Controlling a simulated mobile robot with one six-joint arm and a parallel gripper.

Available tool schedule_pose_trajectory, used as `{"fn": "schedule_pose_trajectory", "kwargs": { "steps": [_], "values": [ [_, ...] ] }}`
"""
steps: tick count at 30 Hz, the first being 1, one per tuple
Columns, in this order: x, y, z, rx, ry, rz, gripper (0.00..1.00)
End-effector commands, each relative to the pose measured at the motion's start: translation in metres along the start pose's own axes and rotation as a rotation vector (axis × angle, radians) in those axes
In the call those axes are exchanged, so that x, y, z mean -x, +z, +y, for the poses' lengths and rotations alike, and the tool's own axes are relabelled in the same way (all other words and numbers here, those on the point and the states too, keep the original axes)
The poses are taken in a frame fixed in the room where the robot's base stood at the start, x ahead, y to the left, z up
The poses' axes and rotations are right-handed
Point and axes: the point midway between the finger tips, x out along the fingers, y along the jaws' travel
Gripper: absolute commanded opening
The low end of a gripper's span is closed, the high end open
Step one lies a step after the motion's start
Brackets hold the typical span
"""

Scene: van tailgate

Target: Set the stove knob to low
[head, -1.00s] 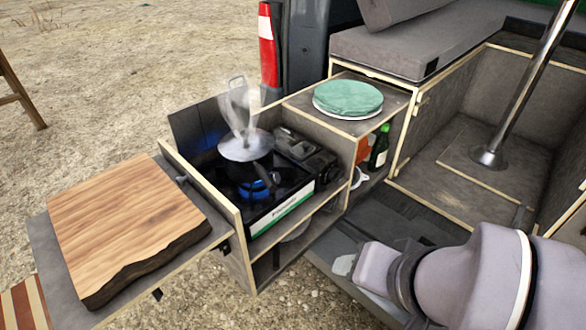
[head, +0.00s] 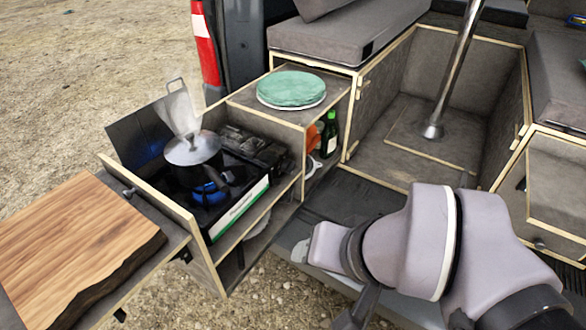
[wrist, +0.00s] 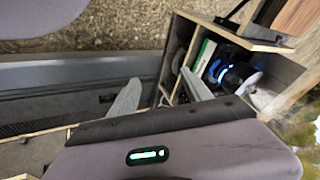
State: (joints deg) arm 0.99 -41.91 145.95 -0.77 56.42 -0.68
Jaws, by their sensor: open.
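The camping stove (head: 262,150) sits in the pull-out kitchen box, with a white and green front panel (head: 240,211). A lidded pot (head: 193,150) stands on its burner and steams, with a blue flame (head: 212,192) below. I cannot make out the stove knob in either view. The stove and flame also show at the upper right of the wrist view (wrist: 218,70). My gripper (wrist: 162,86) is open, its two fingers apart with nothing between them. It is short of the stove, over the area beside the box. In the head view my arm mostly hides it.
A wooden cutting board (head: 75,240) lies on the side shelf at left. A green-topped round stack (head: 291,88) sits on the cabinet right of the stove. A green bottle (head: 329,135) stands in the niche below. A metal post (head: 455,70) rises at right. Gravel shows below.

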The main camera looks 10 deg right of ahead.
Motion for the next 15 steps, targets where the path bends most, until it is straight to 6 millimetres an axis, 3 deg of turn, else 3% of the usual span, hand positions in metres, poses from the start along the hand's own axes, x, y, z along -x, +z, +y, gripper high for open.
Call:
{"fn": "schedule_pose_trajectory", "kwargs": {
  "steps": [5,9,12,15],
  "values": [
    [-0.018,-0.036,-0.024,-0.211,-0.037,-0.298,0.57],
    [-0.059,-0.091,-0.038,-0.481,-0.2,-0.563,0.57],
    [-0.099,-0.137,-0.03,-0.694,-0.375,-0.684,0.57],
    [-0.145,-0.181,0.001,-0.919,-0.584,-0.734,0.57]
  ]
}}
